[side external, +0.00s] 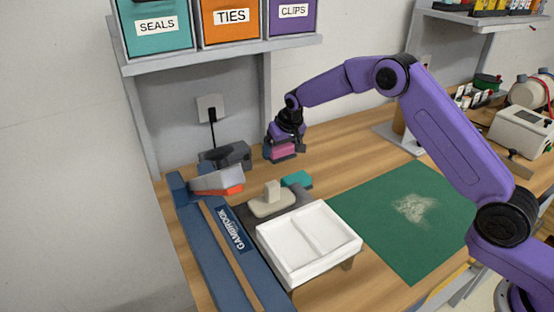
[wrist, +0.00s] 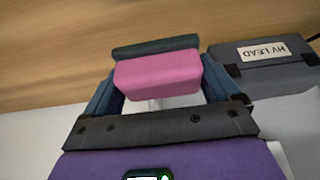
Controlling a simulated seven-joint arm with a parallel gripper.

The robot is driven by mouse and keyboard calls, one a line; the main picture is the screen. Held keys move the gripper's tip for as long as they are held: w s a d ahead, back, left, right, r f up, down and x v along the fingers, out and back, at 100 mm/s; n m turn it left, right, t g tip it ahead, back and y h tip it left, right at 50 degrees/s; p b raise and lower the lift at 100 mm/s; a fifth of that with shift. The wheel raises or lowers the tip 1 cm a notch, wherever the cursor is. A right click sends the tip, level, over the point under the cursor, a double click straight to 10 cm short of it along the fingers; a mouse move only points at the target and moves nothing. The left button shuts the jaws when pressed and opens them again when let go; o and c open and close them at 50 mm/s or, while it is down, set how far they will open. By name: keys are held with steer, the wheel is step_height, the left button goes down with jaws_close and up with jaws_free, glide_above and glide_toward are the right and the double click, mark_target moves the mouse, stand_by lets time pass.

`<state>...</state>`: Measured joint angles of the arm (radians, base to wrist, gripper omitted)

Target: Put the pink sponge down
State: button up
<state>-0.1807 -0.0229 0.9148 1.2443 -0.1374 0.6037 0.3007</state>
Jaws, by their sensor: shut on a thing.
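The pink sponge (side external: 283,149) is between the fingers of my gripper (side external: 285,138), near the back of the wooden bench by the wall. In the wrist view the pink sponge (wrist: 158,76) spans the space between the two blue fingers of my gripper (wrist: 160,82), and they are shut on it. A dark grey-green layer shows along its far side. The side view also shows a dark band under the pink. The sponge is close to the bench top; I cannot tell whether it touches it.
A dark grey box labelled HV LEAD (wrist: 262,70) is close at the right in the wrist view. A teal block (side external: 297,180), a beige handled block (side external: 271,202) and a white two-compartment tray (side external: 262,250) stand nearer. A green mat (side external: 375,235) bears pale powder. A shelf (side external: 220,53) overhangs.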

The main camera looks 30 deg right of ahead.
mark_target(276, 167)
steer(key=shift+w+a+f, duration=0.15)
steer(key=shift+w+f, duration=0.75)
steer(key=shift+f, duration=1.6)
steer(key=shift+f, duration=0.35)
steer(key=shift+s+f, duration=0.15)
steer(key=shift+f, duration=0.15)
steer(key=o, duration=0.7)
steer(key=shift+o, duration=0.2)
steer(key=shift+r, duration=0.55)
steer(key=v, duration=1.1)
steer(key=shift+s+r, duration=0.15)
steer(key=shift+r, duration=0.4)
